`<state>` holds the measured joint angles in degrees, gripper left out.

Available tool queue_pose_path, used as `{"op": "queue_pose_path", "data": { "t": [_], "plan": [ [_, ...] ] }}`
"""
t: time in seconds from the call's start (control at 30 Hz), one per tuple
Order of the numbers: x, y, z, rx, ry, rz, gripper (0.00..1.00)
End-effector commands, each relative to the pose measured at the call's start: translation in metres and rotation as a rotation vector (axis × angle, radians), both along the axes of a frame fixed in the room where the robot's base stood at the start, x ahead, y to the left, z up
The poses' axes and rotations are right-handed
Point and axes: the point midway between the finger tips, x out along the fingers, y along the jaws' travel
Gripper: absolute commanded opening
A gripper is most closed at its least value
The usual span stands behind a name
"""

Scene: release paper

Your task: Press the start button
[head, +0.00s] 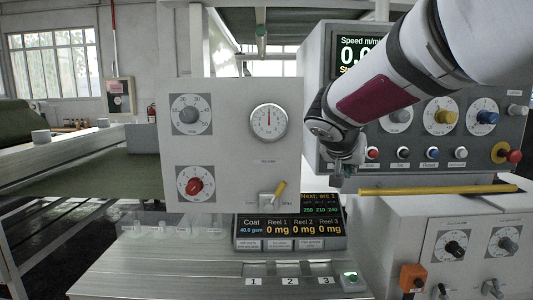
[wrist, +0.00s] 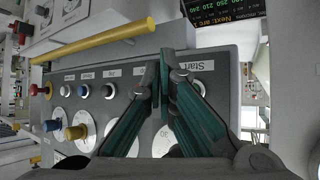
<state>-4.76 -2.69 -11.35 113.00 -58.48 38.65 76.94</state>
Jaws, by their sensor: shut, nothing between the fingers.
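The grey control panel (head: 480,140) stands at the right in the head view. The wrist view shows it turned over, with the "Start" label (wrist: 199,70) just right of my fingers. A pale round button (wrist: 198,85) lies by that label, partly covered by a finger. My gripper (wrist: 169,62) is shut and empty, its teal fingers together in front of the panel. In the head view my gripper (head: 338,178) hangs at the panel's lower left corner, and my arm hides that part. I cannot tell whether the fingertips touch the panel.
A yellow bar (head: 440,190) runs along the panel's lower front and shows in the wrist view (wrist: 95,40). A red stop knob (head: 513,156) is at the far right. A box with dials (head: 232,100) stands left of my gripper. A small display (head: 290,228) is below.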

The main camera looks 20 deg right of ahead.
Motion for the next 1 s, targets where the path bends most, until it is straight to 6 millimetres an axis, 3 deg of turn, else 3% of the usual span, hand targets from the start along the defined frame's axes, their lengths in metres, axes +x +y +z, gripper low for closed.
{"op": "queue_pose_path", "data": {
  "t": [0.4, 1.0],
  "plan": [
    [0.047, -0.014, -0.001, 0.001, -0.001, -0.002, 0.0],
    [0.053, -0.016, 0.0, 0.0, 0.0, 0.0, 0.0]
  ]
}}
